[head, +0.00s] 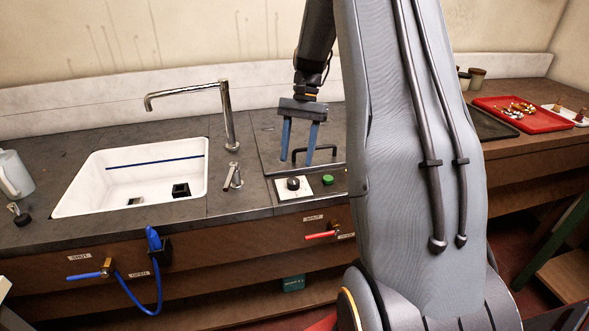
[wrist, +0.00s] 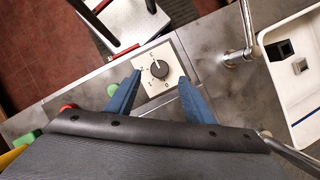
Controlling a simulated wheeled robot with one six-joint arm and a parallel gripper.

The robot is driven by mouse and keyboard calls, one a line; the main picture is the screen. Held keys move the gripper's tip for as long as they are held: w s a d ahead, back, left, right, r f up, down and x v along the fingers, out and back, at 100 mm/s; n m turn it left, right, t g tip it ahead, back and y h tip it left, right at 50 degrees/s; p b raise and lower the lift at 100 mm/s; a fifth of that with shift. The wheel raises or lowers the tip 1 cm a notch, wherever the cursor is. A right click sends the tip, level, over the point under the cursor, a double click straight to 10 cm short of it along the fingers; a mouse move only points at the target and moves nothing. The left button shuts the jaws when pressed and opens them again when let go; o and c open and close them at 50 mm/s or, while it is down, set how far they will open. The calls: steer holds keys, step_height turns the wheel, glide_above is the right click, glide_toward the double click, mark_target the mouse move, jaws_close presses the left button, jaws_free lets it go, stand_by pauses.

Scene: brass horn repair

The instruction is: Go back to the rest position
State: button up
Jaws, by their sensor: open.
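My gripper (head: 300,143) hangs above the dark worktop to the right of the sink in the head view, with its two blue fingers spread and nothing between them. In the wrist view my gripper (wrist: 153,85) has its fingers on either side of a white panel with a round dark knob (wrist: 159,69). The knob also shows in the head view (head: 293,184), in front of and below the fingers. The fingers appear apart from it. My arm hides part of the bench to the right.
A white sink (head: 75,190) with a dark block and a small fitting inside lies left, under a tall tap (head: 230,115). A black handle (head: 314,152) and a green button (head: 327,180) are near the gripper. A red tray (head: 540,122) of small parts stands far right.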

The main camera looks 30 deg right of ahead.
steer(key=shift+w+d+r, duration=0.1)
steer(key=shift+d+r, duration=0.05)
steer(key=shift+r, duration=0.45)
steer(key=s+a+f+n+t+h, duration=0.2)
steer(key=s+a+n, duration=0.8)
steer(key=s+a, duration=0.7)
steer(key=shift+s+a+f+t+h, duration=0.15)
steer(key=shift+s+a+t+h, duration=0.25)
steer(key=shift+t+h, duration=0.55)
steer(key=shift+w, duration=0.1)
steer(key=shift+c, duration=0.5)
